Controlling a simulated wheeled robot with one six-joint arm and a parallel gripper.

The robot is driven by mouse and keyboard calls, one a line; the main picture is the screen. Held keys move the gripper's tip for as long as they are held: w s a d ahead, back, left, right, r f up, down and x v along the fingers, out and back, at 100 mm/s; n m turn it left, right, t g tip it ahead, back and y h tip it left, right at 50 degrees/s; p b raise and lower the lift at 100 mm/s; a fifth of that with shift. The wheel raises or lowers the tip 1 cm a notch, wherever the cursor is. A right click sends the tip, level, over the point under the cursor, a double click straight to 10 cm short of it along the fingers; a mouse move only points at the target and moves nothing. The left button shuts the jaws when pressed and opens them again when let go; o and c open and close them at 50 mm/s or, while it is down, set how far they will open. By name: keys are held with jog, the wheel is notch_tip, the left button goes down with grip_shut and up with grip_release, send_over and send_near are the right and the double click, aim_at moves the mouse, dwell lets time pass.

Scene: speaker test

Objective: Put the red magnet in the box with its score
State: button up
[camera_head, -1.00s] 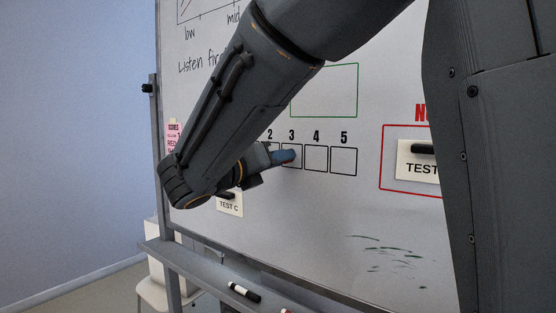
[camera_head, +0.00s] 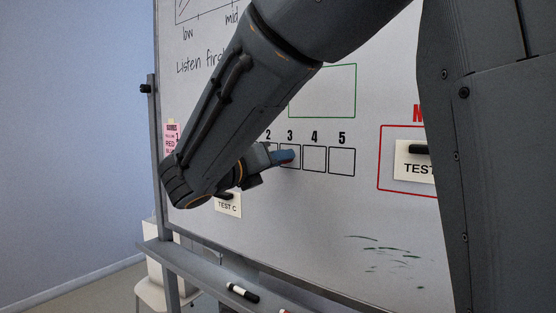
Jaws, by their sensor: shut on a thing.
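My gripper (camera_head: 290,158) is at the whiteboard, its blue-grey fingers over the box under 3 (camera_head: 299,166). It is shut on the red magnet (camera_head: 290,162), of which only a trace of red shows at the fingertips. Whether the magnet touches the board I cannot tell. The box under 4 (camera_head: 315,160) and the box under 5 (camera_head: 341,162) are empty. My arm hides the box under 1 and most of the box under 2. A pink score note (camera_head: 171,138) is at the board's left edge; its lines are partly hidden and too small to read surely.
A TEST C card (camera_head: 229,208) hangs below my wrist. A TEST card (camera_head: 418,170) with a black magnet is inside a red frame (camera_head: 379,165) at right. A black and white marker (camera_head: 243,292) lies on the ledge.

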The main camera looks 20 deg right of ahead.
jog(key=shift+w+d, duration=0.15)
jog(key=shift+d, duration=0.1)
dwell(0.4)
jog(key=o, duration=1.4)
jog(key=shift+c, duration=0.2)
jog(key=p+v, duration=0.3)
jog(key=v, duration=0.4)
jog(key=shift+f, duration=0.1)
